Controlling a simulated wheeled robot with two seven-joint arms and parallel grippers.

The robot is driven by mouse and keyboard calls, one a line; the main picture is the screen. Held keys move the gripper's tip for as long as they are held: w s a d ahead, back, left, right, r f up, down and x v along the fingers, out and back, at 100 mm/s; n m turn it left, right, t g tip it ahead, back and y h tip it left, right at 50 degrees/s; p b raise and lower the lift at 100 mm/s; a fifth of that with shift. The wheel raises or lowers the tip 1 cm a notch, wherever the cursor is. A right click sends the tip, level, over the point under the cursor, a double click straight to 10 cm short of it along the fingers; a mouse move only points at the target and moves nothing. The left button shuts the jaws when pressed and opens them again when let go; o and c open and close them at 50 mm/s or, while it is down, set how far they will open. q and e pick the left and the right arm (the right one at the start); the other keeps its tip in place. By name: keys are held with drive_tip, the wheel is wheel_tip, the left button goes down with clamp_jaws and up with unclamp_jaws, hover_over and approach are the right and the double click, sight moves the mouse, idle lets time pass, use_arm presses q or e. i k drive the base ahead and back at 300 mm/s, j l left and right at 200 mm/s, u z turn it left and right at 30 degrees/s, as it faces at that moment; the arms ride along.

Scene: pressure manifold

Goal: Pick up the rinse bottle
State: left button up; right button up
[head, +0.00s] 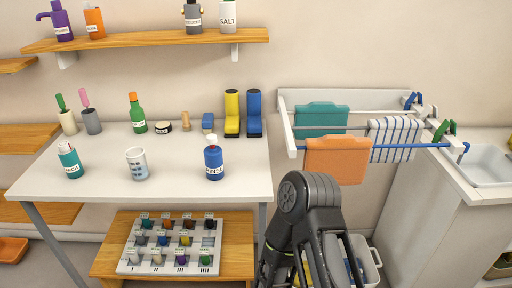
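The rinse bottle (213,160) is blue with a white cap and a white label that seems to read "RINSE". It stands upright near the front right of the white table (105,180). Nothing touches it. A dark link of one of my arms rises at the bottom, right of the table. Neither of my grippers shows in the head view.
A measuring cup (137,163) and a teal container (70,161) stand left of the bottle. A drying rack (350,120) with cloths hangs at right. A wooden shelf (150,40) is above.

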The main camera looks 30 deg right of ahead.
sight(213, 159)
drive_tip(key=i+j+z, duration=0.35)
drive_tip(key=j+z, duration=0.15)
drive_tip(key=i+j+z, duration=0.25)
drive_tip(key=j+z, duration=0.25)
drive_tip(key=j, duration=0.2)
